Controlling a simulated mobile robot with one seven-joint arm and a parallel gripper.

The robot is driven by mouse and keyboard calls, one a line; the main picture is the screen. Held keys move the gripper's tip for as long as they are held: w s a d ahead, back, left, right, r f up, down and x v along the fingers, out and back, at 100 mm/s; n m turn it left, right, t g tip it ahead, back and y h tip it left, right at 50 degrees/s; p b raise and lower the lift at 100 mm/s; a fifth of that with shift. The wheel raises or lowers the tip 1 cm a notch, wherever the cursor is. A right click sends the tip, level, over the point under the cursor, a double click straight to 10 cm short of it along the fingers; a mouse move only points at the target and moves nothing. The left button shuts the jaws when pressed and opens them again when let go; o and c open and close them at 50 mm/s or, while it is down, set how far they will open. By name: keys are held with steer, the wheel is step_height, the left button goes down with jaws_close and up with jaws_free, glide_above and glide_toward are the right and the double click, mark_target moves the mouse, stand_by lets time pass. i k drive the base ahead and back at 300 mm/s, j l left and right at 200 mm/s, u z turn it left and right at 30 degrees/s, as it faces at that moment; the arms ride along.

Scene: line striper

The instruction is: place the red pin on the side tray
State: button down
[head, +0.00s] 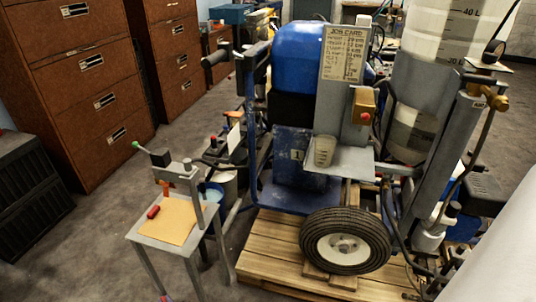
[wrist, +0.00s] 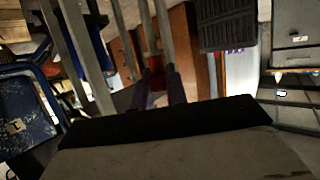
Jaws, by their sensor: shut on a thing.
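My gripper (wrist: 158,82) is shut on a small red piece (wrist: 153,68), which looks like the red pin and shows between the dark fingertips in the wrist view. Its far end is hard to make out. I do not make out my gripper in the head view. A grey side tray (head: 346,173) juts from the blue line striper, with a clear graduated cup (head: 324,151) standing on it. Another red cylinder (head: 153,212) lies on the tan pad of a small grey stand at the left; it is apart from my gripper.
The small grey stand (head: 158,246) carries a clamp-like fixture (head: 180,172) with a green-tipped handle. A tyre (head: 348,241) and wooden pallet (head: 275,262) lie below the tray. A yellow box with a red button (head: 364,106) is above it. Brown cabinets (head: 85,85) line the left.

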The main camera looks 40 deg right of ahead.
mark_target(350, 161)
steer(key=z, duration=1.15)
steer(key=l, duration=0.1)
